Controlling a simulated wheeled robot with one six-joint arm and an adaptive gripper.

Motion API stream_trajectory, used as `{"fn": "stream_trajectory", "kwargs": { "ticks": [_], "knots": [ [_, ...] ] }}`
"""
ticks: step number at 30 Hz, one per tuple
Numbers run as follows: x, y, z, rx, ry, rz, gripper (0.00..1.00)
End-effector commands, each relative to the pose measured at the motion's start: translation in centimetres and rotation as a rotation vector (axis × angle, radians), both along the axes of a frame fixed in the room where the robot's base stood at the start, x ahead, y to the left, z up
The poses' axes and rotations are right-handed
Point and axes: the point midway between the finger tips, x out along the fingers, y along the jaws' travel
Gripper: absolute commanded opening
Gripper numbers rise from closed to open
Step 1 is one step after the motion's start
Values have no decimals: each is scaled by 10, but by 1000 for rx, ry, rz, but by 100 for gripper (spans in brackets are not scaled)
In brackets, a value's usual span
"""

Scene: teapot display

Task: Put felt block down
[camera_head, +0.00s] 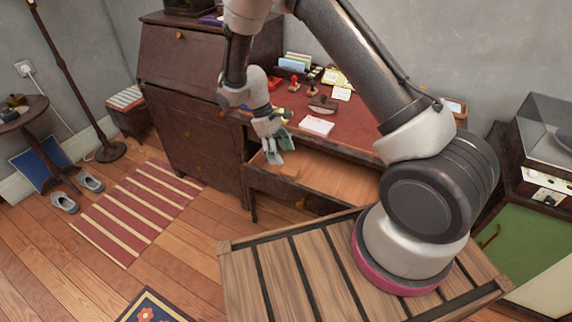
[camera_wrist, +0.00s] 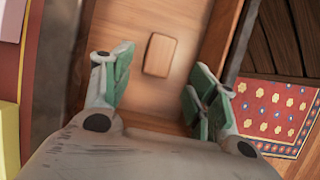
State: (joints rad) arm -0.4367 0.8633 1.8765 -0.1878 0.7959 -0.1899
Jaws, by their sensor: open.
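The felt block (camera_wrist: 160,55), a small tan rectangular piece, lies flat on the floor of the open wooden drawer (camera_head: 340,180) of the desk. In the wrist view it sits ahead of the gap between the fingers, apart from them. My gripper (camera_head: 277,152) is over the left end of the drawer. Its green-padded fingers are spread and empty, as the wrist view (camera_wrist: 158,85) also shows. In the head view the block is small and hard to make out below the fingers.
The red desktop (camera_head: 365,118) above the drawer holds stamps, a white pad (camera_head: 317,126) and papers. A dark drawer cabinet (camera_head: 195,110) stands just left. A striped rug (camera_head: 140,210) and grey slippers (camera_head: 65,202) lie on the floor at left.

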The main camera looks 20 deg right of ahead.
Motion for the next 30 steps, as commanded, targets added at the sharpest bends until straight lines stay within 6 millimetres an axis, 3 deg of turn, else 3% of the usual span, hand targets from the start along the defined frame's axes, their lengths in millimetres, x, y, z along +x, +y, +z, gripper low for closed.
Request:
{"fn": "stream_trajectory", "kwargs": {
  "ticks": [6,14,17,20,23,27,30],
  "knots": [
    [10,11,34,1,-1,0,58],
    [13,13,45,1,-2,-2,58],
    [14,8,62,10,-22,-22,58],
    [14,-6,102,33,-70,-71,58],
    [5,-28,158,64,-140,-147,58],
    [-23,-64,231,111,-245,-262,58],
    [-51,-88,274,143,-320,-343,58]
  ]
}}
